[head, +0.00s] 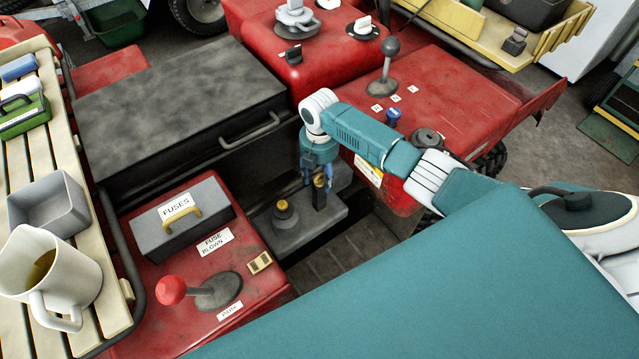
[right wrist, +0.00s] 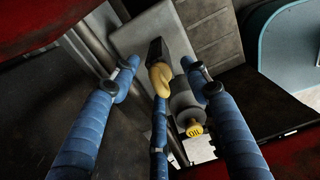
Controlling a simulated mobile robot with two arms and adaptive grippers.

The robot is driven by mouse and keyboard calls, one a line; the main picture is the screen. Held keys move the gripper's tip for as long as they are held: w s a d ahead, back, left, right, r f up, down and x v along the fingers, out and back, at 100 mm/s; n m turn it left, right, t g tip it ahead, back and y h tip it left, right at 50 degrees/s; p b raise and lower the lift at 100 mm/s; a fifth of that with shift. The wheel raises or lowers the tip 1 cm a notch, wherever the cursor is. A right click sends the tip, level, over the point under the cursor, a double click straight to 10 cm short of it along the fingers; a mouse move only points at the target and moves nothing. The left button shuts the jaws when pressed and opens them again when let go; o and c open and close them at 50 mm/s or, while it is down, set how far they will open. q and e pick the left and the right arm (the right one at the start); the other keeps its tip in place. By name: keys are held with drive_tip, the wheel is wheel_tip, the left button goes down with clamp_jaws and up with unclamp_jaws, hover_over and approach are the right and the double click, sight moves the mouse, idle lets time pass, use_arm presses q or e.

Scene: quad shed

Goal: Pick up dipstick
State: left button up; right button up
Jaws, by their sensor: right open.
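The dipstick seems to be the dark upright piece with a yellow top (head: 320,193) on a grey block (head: 325,222) in the engine bay. In the right wrist view it shows as a yellow handle with a black part (right wrist: 161,78). My right gripper (head: 320,184) is directly above it, with blue fingers pointing down. In the right wrist view the gripper (right wrist: 160,70) is open, its fingers spread around the yellow handle. Whether any finger touches it I cannot tell. My left gripper is not in view.
A black lidded box (head: 180,105) is behind to the left. A red-knobbed lever (head: 190,292) and a grey fuse box (head: 180,220) stand on red bodywork. A mug (head: 60,275) stands on the slatted rack.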

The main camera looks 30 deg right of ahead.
drive_tip(key=shift+f, duration=0.2)
drive_tip(key=c, duration=1.1)
drive_tip(key=shift+o, duration=0.2)
drive_tip(key=shift+r, duration=0.15)
wheel_tip(320, 180, up, 20)
drive_tip(key=shift+p, duration=0.35)
